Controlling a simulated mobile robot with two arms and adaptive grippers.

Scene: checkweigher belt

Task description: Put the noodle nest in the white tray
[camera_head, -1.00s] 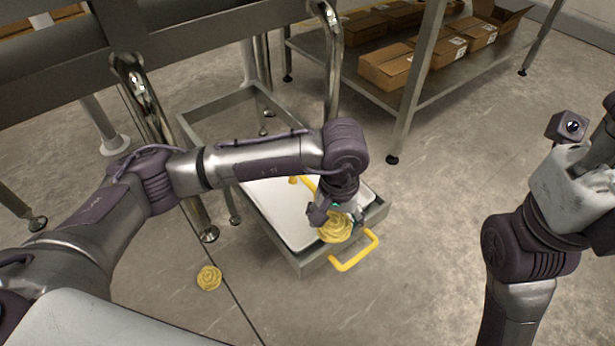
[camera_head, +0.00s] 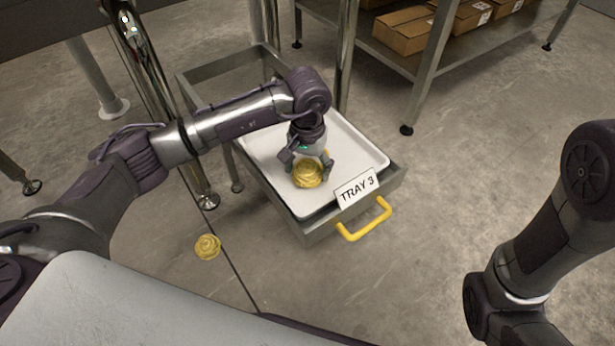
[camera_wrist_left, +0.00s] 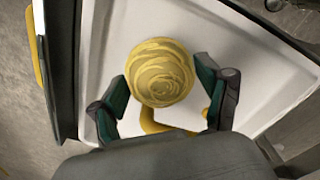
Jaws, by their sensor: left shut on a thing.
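A yellow coiled noodle nest (camera_head: 307,175) is held by my left gripper (camera_head: 306,168), which is shut on it over the white tray (camera_head: 352,150). In the left wrist view the nest (camera_wrist_left: 160,72) sits between the two dark green finger pads, with white tray floor (camera_wrist_left: 215,45) around it. I cannot tell whether the nest touches the tray floor. A second noodle nest (camera_head: 208,247) lies on the floor left of the tray. My right arm is at the right edge, but its gripper is out of view.
A shelf with cardboard boxes (camera_head: 403,30) stands behind.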

